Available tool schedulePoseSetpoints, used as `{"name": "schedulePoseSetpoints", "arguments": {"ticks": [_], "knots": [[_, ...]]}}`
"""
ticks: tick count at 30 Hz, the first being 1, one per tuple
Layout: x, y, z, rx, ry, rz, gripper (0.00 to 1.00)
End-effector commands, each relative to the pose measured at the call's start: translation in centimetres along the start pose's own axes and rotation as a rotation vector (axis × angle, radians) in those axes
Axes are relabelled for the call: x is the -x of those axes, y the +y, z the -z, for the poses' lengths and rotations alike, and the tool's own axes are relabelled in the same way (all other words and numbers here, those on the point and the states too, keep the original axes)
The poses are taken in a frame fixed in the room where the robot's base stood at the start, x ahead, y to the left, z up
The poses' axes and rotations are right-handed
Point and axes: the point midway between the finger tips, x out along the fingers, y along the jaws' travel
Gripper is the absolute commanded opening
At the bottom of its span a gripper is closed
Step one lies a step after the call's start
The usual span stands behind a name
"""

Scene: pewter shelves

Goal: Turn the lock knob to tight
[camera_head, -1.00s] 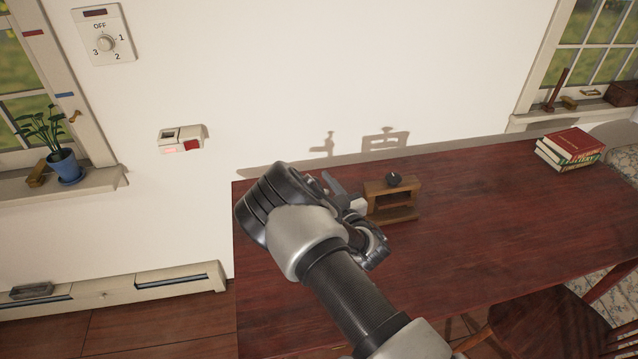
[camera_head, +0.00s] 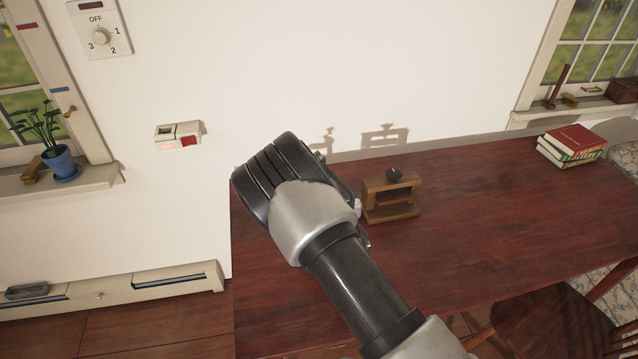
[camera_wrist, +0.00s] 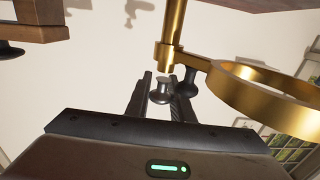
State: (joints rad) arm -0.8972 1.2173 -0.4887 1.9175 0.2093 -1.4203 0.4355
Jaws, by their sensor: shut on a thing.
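In the wrist view, my gripper (camera_wrist: 163,100) has its two dark fingers on either side of a small grey spool-shaped knob (camera_wrist: 160,91), which looks like the lock knob, and is shut on it. The knob sits by the end of a brass post (camera_wrist: 172,40). A brass ring (camera_wrist: 265,90) reaches out to the right from the post's collar, with a dark piece beside it. I cannot read any tight mark. In the head view, my arm's wrist hides the fingers, the knob and the brass stand.
A small wooden frame (camera_head: 392,212) with a dark knob (camera_head: 394,174) on top stands just right of my wrist on the dark red table (camera_head: 490,220). Books (camera_head: 572,147) lie at the far right. The wall carries a dial (camera_head: 101,36) and a switch box (camera_head: 180,136).

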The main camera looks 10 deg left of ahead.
Motion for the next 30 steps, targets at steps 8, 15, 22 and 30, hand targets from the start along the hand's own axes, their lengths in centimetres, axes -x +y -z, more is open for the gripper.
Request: {"name": "schedulePoseSetpoints", "arguments": {"ticks": [8, 15, 22, 30], "knots": [[0.0, 0.7, -0.5, -0.007, 0.005, -0.259, 0.00], [0.3, 1.5, -0.5, -0.007, 0.004, -0.487, 0.00], [0.7, 2.1, -0.3, -0.007, 0.004, -0.705, 0.00], [1.4, 2.8, -0.3, -0.006, 0.003, -0.960, 0.00]]}}
